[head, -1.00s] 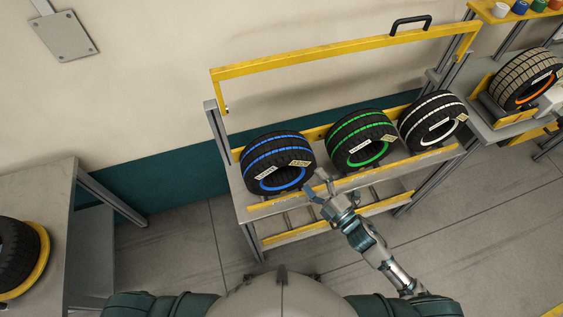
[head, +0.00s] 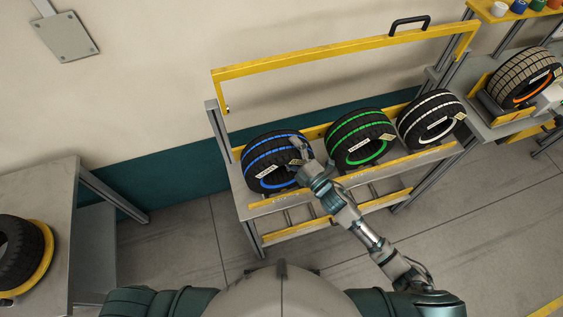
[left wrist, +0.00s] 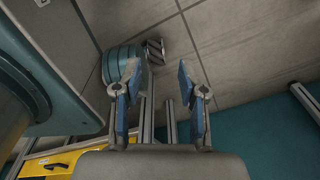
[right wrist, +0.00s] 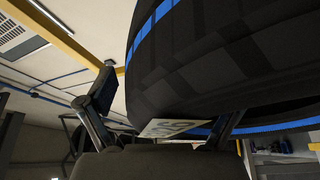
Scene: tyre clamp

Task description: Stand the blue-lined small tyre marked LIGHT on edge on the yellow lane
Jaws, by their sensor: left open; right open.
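My right gripper (head: 297,154) is open at the tyre's right side. In the right wrist view the tyre (right wrist: 200,65) fills the upper right, with its label edge (right wrist: 172,127) between the open fingers (right wrist: 160,105); I cannot tell whether they touch it. My left gripper (left wrist: 160,80) is open and empty in its wrist view, out of the head view. A yellow floor stripe (head: 547,308) shows at lower right; I cannot tell whether it is the lane.
A green-lined tyre (head: 358,140) and a white-lined tyre (head: 430,120) sit to the right on the rack (head: 265,208). A yellow bar (head: 330,57) spans above them. A table (head: 55,185) with another tyre (head: 15,255) stands left. An orange-lined tyre (head: 520,78) is far right.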

